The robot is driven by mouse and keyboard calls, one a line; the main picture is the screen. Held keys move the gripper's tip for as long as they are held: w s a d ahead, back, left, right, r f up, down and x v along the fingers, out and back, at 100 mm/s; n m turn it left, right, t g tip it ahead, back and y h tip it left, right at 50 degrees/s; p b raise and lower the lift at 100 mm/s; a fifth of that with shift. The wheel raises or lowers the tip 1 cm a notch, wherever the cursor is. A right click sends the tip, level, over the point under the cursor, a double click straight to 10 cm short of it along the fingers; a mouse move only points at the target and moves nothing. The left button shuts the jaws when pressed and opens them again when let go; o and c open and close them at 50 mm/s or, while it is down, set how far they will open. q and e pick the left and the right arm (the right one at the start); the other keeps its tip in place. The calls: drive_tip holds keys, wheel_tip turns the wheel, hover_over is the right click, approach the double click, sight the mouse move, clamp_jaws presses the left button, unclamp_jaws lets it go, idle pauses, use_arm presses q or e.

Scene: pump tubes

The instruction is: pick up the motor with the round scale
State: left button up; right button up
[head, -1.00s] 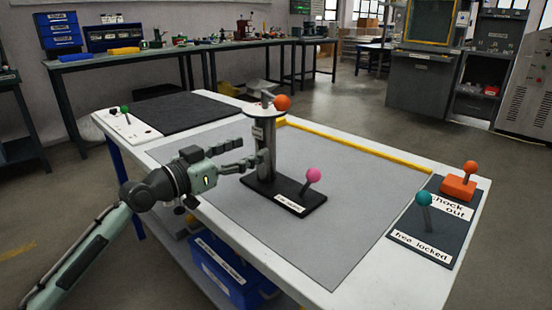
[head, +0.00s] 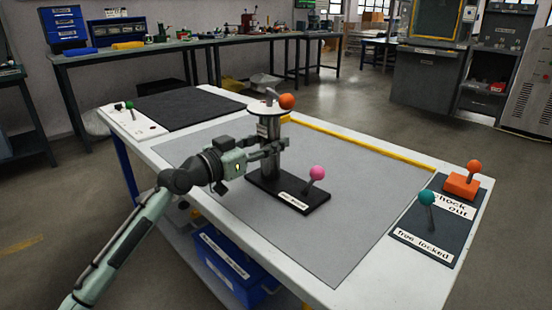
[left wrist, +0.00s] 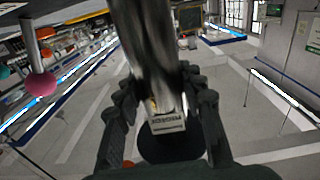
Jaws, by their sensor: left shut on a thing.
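The motor with the round scale is a grey metal post (head: 270,172) with a white round disc (head: 259,109) and an orange ball (head: 287,101) on top. It stands upright on a black base (head: 313,209) that carries a label and a pink-ball lever (head: 317,173). My left gripper (head: 275,149) is shut on the upper part of the post, below the disc. In the left wrist view the shiny post (left wrist: 145,45) and its small label (left wrist: 168,122) lie between the two fingers, which hide part of its sides. My right gripper is not in view.
A dark panel (head: 407,246) with a teal-ball lever (head: 427,198) and an orange block lever (head: 463,186) lies at the right. A yellow strip (head: 365,146) runs along the far mat edge. A black mat (head: 190,106) lies at the far left. The grey mat (head: 350,235) is mostly clear.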

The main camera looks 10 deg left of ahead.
use_arm(q)
clamp_jaws()
drive_tip(key=shift+r, duration=0.2)
